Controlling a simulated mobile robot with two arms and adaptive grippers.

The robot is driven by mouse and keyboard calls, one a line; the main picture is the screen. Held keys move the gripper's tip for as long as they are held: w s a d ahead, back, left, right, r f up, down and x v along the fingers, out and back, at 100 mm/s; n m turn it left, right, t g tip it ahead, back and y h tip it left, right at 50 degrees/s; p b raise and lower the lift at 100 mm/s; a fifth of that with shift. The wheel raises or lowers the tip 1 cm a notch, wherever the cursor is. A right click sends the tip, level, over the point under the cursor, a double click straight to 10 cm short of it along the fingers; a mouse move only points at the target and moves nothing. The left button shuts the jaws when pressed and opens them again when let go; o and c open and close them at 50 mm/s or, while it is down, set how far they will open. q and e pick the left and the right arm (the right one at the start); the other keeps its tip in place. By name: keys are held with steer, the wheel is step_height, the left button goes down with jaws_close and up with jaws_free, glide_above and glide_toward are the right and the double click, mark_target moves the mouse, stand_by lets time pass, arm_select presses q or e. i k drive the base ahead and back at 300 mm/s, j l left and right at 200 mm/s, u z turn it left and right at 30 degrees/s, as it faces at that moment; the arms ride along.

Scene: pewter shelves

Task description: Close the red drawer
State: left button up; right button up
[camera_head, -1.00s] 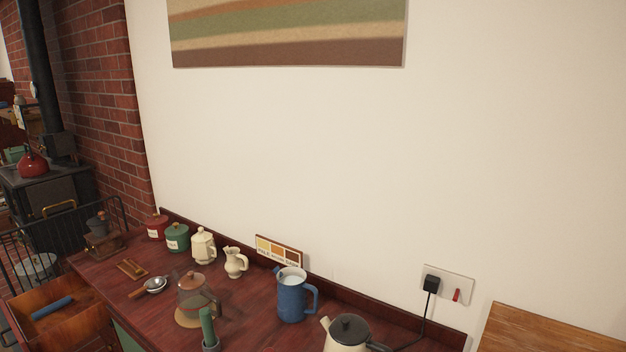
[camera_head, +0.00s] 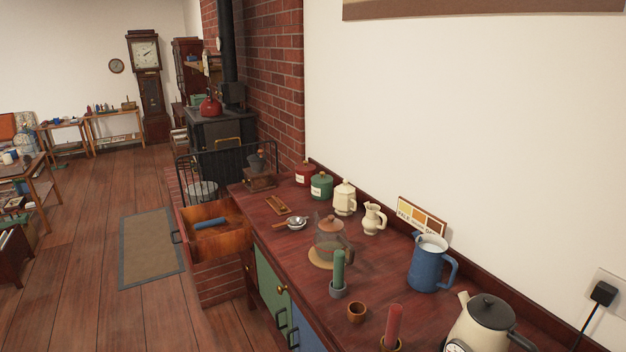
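An open wooden drawer (camera_head: 236,240) sticks out to the left from the far end of the reddish-brown counter (camera_head: 290,240). Its inside is orange-brown, and a blue cylindrical object (camera_head: 209,223) lies in it. A dark handle shows on its front at the left, but the colour of the front's outer face is hidden. Neither of my grippers shows in the view.
Under the counter are a green door (camera_head: 268,284) and part of a blue one. The countertop holds a blue jug (camera_head: 428,264), a kettle (camera_head: 478,325), a glass pot and canisters. A black stove (camera_head: 213,140) stands behind the drawer.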

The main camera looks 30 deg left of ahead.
mark_target(202, 245)
steer(key=k+j+u, duration=0.1)
steer(key=j+u, duration=0.65)
steer(key=u, duration=0.15)
steer(key=j+u, duration=0.45)
steer(key=i+j+z, duration=0.15)
steer(key=i, duration=0.25)
steer(key=i+j+z, duration=0.1)
steer(key=i, duration=0.3)
steer(key=i+j+z, duration=0.15)
steer(key=i, duration=0.25)
